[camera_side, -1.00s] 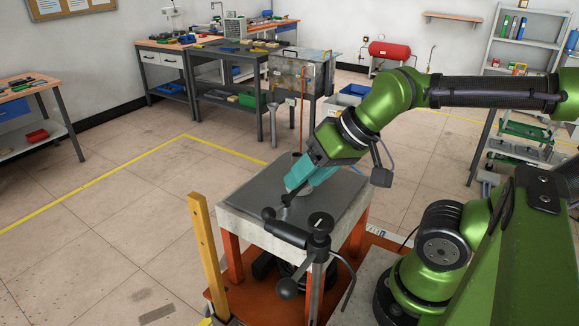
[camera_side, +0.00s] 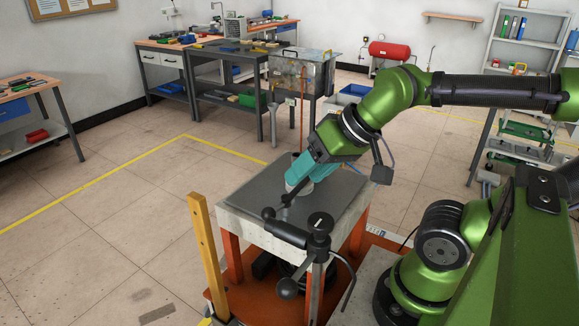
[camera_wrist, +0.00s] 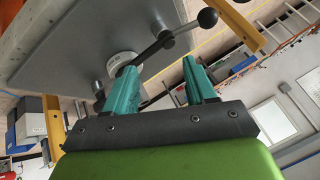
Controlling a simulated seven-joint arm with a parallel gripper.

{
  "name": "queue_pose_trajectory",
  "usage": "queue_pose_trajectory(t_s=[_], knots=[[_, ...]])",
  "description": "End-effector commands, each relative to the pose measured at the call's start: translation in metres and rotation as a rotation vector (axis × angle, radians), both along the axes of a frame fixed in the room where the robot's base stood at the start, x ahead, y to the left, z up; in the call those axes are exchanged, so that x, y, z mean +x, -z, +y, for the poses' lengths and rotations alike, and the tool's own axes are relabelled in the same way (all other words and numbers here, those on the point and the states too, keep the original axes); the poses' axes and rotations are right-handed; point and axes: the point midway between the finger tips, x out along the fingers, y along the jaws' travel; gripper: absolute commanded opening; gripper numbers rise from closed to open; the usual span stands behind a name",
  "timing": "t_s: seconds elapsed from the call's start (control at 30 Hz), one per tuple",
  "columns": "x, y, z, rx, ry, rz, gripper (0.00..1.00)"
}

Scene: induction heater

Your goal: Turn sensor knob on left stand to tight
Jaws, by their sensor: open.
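My gripper (camera_side: 297,186) has teal fingers and reaches down over the heater's grey top plate (camera_side: 249,190). In the wrist view my gripper (camera_wrist: 160,66) is open, with nothing seen between its fingers. A black sensor stand (camera_side: 318,240) stands at the plate's near edge, with a black arm (camera_side: 286,233) ending in a ball knob (camera_side: 268,213). A lower ball knob (camera_side: 287,288) hangs beneath it. In the wrist view a ball knob (camera_wrist: 208,17) and black rod lie beyond the fingertips, apparently apart from them. I cannot tell which knob is the sensor knob, nor its tightness.
A pale ring (camera_wrist: 122,62) sits on the plate under the rod. A yellow post (camera_side: 205,250) stands at the heater's near left corner. A cable (camera_side: 350,275) hangs beside the stand. Workbenches (camera_side: 233,75) stand far behind; the floor to the left is clear.

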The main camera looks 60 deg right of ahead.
Motion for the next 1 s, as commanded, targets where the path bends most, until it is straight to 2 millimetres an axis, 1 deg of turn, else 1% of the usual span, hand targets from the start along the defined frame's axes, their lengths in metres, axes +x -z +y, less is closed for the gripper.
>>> queue_pose_trajectory(t_s=[0.07, 0.1, 0.13, 0.17, 0.2, 0.27, 0.3, 0.37, 0.4, 0.47, 0.5, 0.6, 0.7, 0.8, 0.9, 1.0], knots=[[0.0, 0.0, 0.002, 0.0, -0.009, 0.0, 0.63], [-0.001, -0.001, 0.007, 0.0, -0.027, -0.002, 0.63], [0.002, -0.007, 0.011, -0.005, -0.048, -0.018, 0.63], [0.004, -0.019, 0.017, -0.013, -0.076, -0.038, 0.63], [0.004, -0.034, 0.025, -0.034, -0.126, -0.05, 0.63], [-0.002, -0.061, 0.038, -0.087, -0.235, -0.056, 0.63], [-0.009, -0.078, 0.045, -0.13, -0.316, -0.054, 0.63], [-0.023, -0.103, 0.054, -0.198, -0.441, -0.047, 0.63], [-0.034, -0.119, 0.059, -0.241, -0.521, -0.041, 0.63], [-0.052, -0.14, 0.063, -0.299, -0.632, -0.029, 0.63], [-0.065, -0.152, 0.064, -0.33, -0.7, -0.021, 0.63], [-0.093, -0.176, 0.066, -0.384, -0.84, 0.001, 0.63], [-0.115, -0.19, 0.065, -0.407, -0.937, 0.024, 0.63], [-0.128, -0.193, 0.064, -0.412, -1.002, 0.047, 0.63], [-0.133, -0.189, 0.066, -0.41, -1.044, 0.063, 0.63], [-0.131, -0.181, 0.068, -0.414, -1.054, 0.062, 0.63]])
